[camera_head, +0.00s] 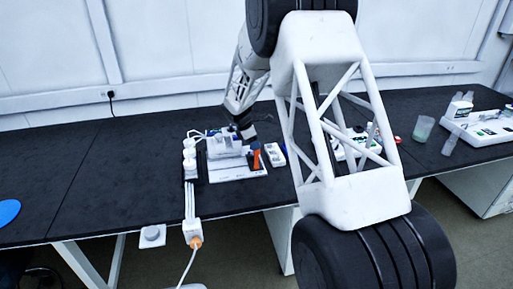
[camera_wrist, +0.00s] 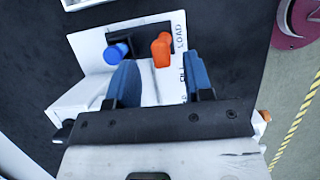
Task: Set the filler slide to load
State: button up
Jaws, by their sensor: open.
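An orange handle (camera_wrist: 161,50), likely the filler slide, stands up from a white panel (camera_wrist: 92,58) in the wrist view. A blue knob (camera_wrist: 117,53) is to its left, and both stand by a dark slot. The word LOAD is printed to the right of the orange handle, with partly covered lettering below it. My gripper (camera_wrist: 160,63) is open, its two blue fingers either side of the orange handle's near end; I cannot tell whether they touch it. In the head view, my gripper (camera_head: 252,143) is just above the orange piece (camera_head: 256,160) on the white device (camera_head: 238,173).
A beaker (camera_head: 423,128) and a white tray (camera_head: 485,127) are farther right.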

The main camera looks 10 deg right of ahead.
jog(key=shift+v, duration=1.9)
jog(key=shift+r, duration=0.1)
jog(key=s+r+m+y, duration=0.1)
jog(key=s+r+m, duration=0.2)
jog(key=s+r, duration=0.45)
jog(key=s+r+m+t, duration=0.1)
jog(key=s+r+m, duration=0.25)
jog(key=s, duration=0.65)
jog(key=s+r+m+y, duration=0.1)
jog(key=s+r+m, duration=0.2)
jog(key=s+r, duration=0.5)
jog(key=s+a+m+t+y, duration=0.1)
jog(key=s+m, duration=0.7)
jog(key=s, duration=2.3)
jog(key=shift+s+f+m+t+y, duration=0.25)
jog(key=shift+f+m+t+y, duration=0.1)
jog(key=shift+y, duration=0.35)
